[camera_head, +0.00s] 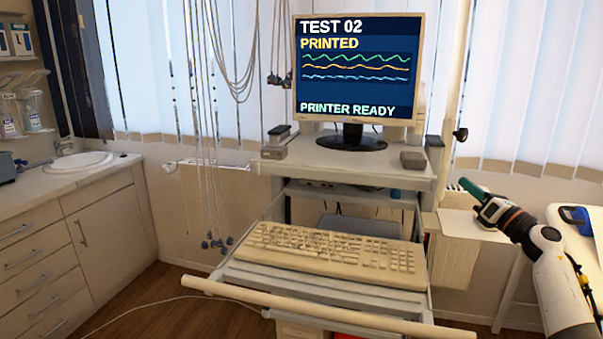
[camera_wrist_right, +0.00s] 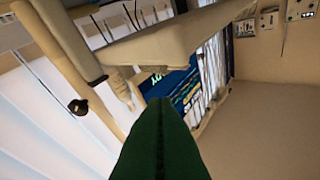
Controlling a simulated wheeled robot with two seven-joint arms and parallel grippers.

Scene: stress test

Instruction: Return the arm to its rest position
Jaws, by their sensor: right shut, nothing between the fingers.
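My right arm comes in from the right edge of the head view. Its right gripper (camera_head: 470,188) has green fingers that point left, toward the right side of the cart. In the right wrist view the green fingers (camera_wrist_right: 160,138) lie together with only a thin dark seam between them, shut and empty. The gripper is beside a white shelf (camera_head: 468,228) and appears apart from the cart, though the exact gap is hard to tell. My left gripper is not in view.
A cart carries a monitor (camera_head: 354,66) reading "PRINTED" and "PRINTER READY", with a keyboard (camera_head: 330,252) on its lower tray. A beige bar (camera_head: 320,306) runs along the cart's front. A sink counter (camera_head: 60,186) stands left. A blue-handled object (camera_head: 577,216) lies at right. Floor is open at lower left.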

